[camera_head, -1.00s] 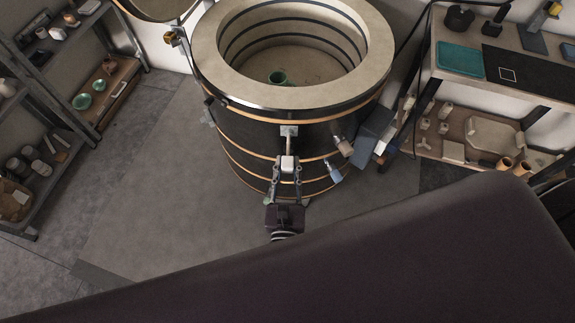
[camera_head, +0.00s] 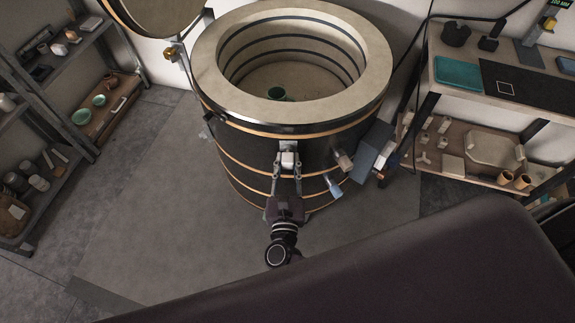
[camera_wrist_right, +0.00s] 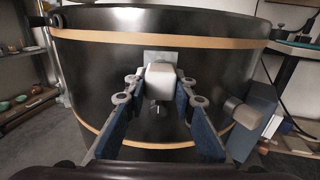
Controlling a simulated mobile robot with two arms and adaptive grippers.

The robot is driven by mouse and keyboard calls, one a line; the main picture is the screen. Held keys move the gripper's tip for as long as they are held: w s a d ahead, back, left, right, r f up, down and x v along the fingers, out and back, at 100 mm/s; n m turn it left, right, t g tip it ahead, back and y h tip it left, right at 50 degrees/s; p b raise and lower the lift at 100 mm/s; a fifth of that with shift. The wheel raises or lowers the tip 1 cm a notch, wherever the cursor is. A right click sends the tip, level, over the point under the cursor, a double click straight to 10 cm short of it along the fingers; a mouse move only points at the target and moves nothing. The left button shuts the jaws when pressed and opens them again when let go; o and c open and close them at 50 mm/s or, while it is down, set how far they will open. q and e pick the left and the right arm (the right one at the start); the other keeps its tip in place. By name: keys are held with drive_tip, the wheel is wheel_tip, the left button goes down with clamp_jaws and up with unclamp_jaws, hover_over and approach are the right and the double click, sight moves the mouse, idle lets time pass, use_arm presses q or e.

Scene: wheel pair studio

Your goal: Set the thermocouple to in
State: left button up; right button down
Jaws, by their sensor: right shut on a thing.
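The kiln (camera_head: 240,145) is a round dark drum with copper-coloured bands and a pale rim. The thermocouple (camera_head: 288,159) is a white block on the kiln's front, up against a small light mounting plate; almost no rod shows between them. In the right wrist view the thermocouple (camera_wrist_right: 160,74) sits right before the plate (camera_wrist_right: 160,56), with a short dark stub below it. My right gripper (camera_head: 288,167) is shut on the thermocouple, its fingers on both sides of the block. My left gripper is not in view.
A grey control box (camera_head: 372,148) and two plug-like fittings (camera_head: 343,160) are on the kiln's right side. The raised lid (camera_head: 160,14) is at upper left. Shelves with small pottery stand left (camera_head: 65,90) and right (camera_head: 475,130). The floor around is clear.

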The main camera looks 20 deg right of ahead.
drive_tip(key=c, duration=1.6)
unclamp_jaws()
drive_tip(key=v, duration=1.2)
drive_tip(key=s+d+f+m+g+y, duration=0.1)
drive_tip(key=s+d+f+m+g, duration=0.25)
drive_tip(key=f, duration=0.55)
drive_tip(key=s+d+f+m+g, duration=0.2)
drive_tip(key=s+d+f+g, duration=0.15)
drive_tip(key=f, duration=0.65)
drive_tip(key=s+d+f+m+g+y, duration=0.1)
drive_tip(key=s+d+f+m+g, duration=0.15)
drive_tip(key=s+f, duration=0.45)
drive_tip(key=s+d+f+m+g+y, duration=0.3)
drive_tip(key=s+f+m+g, duration=0.3)
drive_tip(key=s+f+m, duration=0.9)
drive_tip(key=s+m+y, duration=0.1)
drive_tip(key=m, duration=0.5)
drive_tip(key=shift+d+m, duration=0.2)
drive_tip(key=shift+m, duration=0.1)
